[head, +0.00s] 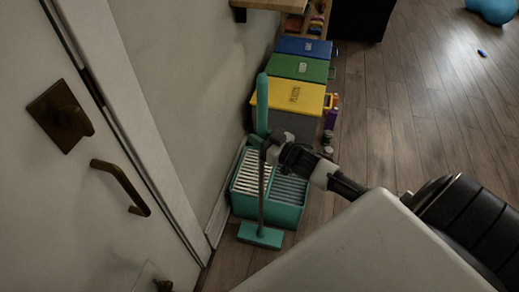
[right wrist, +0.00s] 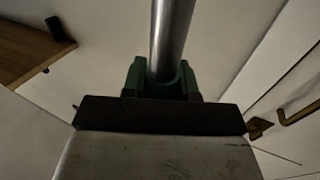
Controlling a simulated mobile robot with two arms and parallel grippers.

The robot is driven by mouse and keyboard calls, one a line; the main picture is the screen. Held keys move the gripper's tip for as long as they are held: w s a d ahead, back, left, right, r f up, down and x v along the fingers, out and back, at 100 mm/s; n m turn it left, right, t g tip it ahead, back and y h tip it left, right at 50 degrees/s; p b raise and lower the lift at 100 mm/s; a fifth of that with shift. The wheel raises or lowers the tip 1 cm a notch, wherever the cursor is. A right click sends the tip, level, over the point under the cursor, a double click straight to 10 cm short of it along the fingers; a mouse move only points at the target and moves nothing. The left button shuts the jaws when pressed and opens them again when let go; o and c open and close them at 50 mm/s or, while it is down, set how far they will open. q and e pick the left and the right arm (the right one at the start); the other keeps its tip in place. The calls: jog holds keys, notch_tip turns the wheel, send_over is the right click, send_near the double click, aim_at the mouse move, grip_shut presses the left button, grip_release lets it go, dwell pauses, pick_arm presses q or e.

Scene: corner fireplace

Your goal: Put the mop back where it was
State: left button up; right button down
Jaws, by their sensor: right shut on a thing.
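The mop has a teal handle (head: 262,104), a thin metal shaft and a flat teal head (head: 260,235). It stands nearly upright by the wall, in front of a teal slatted bin (head: 243,184). The mop head appears low near the floor; I cannot tell if it touches. My right gripper (head: 268,144) is shut on the shaft just below the handle. In the right wrist view the metal shaft (right wrist: 172,35) rises between the green fingers (right wrist: 160,80). My left gripper is not in view.
Blue (head: 304,47), green (head: 299,67) and yellow (head: 290,96) lidded boxes line the wall behind the bin. A white door (head: 60,200) with a handle (head: 124,185) is at left. A wooden shelf (head: 270,5) juts out above. The wooden floor (head: 400,110) at right is mostly clear.

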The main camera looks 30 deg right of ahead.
jog(key=shift+f+b, duration=0.4)
jog(key=shift+f, duration=2.15)
jog(key=c, duration=1.3)
grip_release()
jog(key=shift+f, duration=0.25)
jog(key=o, duration=0.4)
jog(key=shift+o, duration=0.2)
jog(key=shift+s+r, duration=0.1)
jog(key=shift+r, duration=0.1)
